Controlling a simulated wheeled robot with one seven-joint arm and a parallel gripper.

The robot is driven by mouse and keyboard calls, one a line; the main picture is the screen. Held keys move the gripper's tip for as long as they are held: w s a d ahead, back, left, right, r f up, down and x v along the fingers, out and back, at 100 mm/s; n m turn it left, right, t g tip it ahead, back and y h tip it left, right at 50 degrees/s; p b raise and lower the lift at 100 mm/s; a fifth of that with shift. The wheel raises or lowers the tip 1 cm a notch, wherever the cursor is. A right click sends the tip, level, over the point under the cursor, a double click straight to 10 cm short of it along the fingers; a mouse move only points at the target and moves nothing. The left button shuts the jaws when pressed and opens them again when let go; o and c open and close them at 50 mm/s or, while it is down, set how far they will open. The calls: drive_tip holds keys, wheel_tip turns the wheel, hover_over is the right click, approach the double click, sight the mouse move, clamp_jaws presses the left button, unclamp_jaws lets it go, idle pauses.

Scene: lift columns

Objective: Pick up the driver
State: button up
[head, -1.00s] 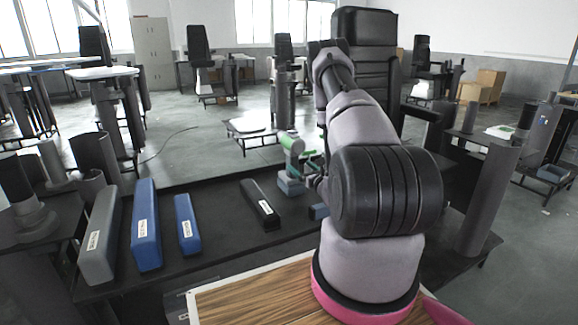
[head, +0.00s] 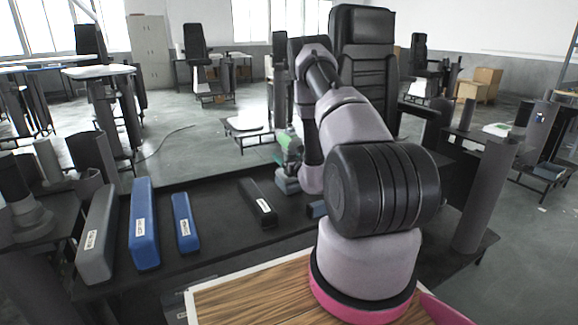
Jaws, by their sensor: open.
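The driver (head: 289,147) stands on the dark table, toward its far side right of centre. It has a green upper body and a blue-grey foot. My arm reaches up and over, and its lower end comes down close at the right of the driver, covering part of that side. My gripper's fingers do not show; the wrist and the large black joint in front hide that area. I cannot tell whether any part of my gripper touches the driver.
A black case (head: 257,203) lies left of the driver. A small blue block (head: 317,209) sits nearer, beside my arm. Two blue boxes (head: 144,225) (head: 185,222) and a grey box (head: 97,232) lie at the left. The table between them is clear.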

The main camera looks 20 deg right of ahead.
clamp_jaws()
drive_tip(key=shift+r, duration=0.1)
idle(1.2)
